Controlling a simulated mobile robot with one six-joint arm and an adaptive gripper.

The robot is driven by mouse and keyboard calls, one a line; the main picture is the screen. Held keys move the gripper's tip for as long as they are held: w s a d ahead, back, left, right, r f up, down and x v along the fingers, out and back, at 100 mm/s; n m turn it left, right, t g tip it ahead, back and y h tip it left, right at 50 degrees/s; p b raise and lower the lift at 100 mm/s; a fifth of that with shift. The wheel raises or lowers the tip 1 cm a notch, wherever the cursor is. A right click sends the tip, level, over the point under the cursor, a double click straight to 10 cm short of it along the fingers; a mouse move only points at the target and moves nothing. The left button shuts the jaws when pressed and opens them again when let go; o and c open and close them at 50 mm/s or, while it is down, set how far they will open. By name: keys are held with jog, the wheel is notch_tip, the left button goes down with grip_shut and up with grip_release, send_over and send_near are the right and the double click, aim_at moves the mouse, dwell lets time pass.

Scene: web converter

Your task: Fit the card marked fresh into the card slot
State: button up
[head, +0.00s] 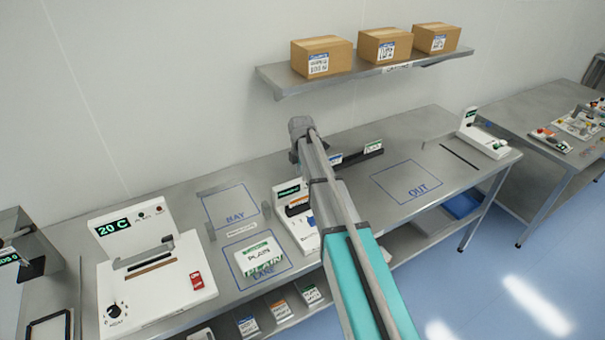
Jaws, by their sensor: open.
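A dark card rack (358,157) stands near the back of the bench. It holds a blue-marked card (335,159) and a green-marked card (373,145); their words are too small to read, so I cannot tell which is marked fresh. A small white device (305,235) with a green display stands left of my arm. An orange-and-dark part shows on its front; I cannot make out whether this is the card slot. My arm crosses the bench and hides part of the device and rack. Its grey wrist end is above the back of the bench; my gripper's fingers are hidden.
A pack marked PLAIN (260,257) lies in a blue-outlined area left of the device. A white machine reading 20 C (140,275) stands at the left. The OUT area (408,181) is clear. A shelf (285,82) with cartons hangs above the bench.

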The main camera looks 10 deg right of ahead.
jog(key=shift+s, duration=0.15)
jog(key=s+m, duration=2.1)
jog(key=s, duration=0.8)
jog(key=shift+d+m, duration=0.2)
jog(key=shift+m, duration=0.1)
jog(key=shift+f, duration=0.1)
notch_tip(320, 180, down, 9)
jog(key=b, duration=0.9)
